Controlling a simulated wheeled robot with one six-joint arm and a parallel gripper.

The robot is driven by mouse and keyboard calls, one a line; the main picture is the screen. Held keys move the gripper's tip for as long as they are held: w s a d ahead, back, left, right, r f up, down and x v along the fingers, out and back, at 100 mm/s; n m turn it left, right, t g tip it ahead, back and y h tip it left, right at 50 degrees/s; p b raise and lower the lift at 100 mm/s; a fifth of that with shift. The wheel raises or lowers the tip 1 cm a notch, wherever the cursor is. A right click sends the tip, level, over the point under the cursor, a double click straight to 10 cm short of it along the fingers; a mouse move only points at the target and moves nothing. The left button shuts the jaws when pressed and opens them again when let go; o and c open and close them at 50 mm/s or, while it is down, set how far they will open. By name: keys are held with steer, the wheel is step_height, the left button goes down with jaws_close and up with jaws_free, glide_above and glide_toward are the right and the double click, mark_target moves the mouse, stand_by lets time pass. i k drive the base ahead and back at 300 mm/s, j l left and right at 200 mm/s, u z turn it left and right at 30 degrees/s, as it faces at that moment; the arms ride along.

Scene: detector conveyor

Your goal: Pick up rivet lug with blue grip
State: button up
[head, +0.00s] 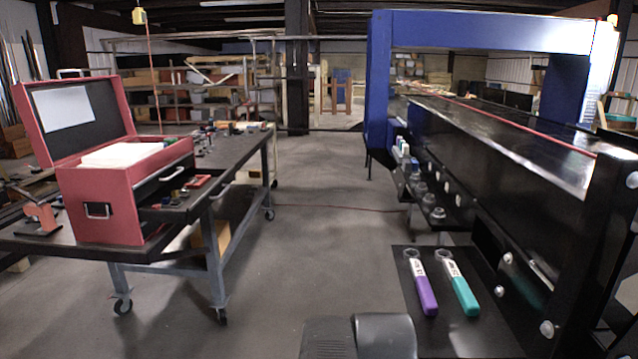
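Two wrench-like tools with ring ends lie side by side on a dark shelf (424,332) at the lower right. The left tool has a purple grip (427,296); the right one has a teal, blue-green grip (465,295). Both have pale labelled shanks, and their ring ends point away from me. No plainly blue grip shows on either tool, and I cannot tell which one the task's name fits. Nothing touches them. My gripper is not in view; a dark rounded part at the bottom edge seems to be mine.
A black conveyor (500,130) with a blue frame (378,75) stands right of the shelf. Small parts (437,213) sit on a ledge farther back. A wheeled table with an open red toolbox (105,195) stands at left. The floor (320,230) between them is clear.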

mark_target(166, 202)
steer(key=u, duration=1.1)
steer(key=i, duration=0.1)
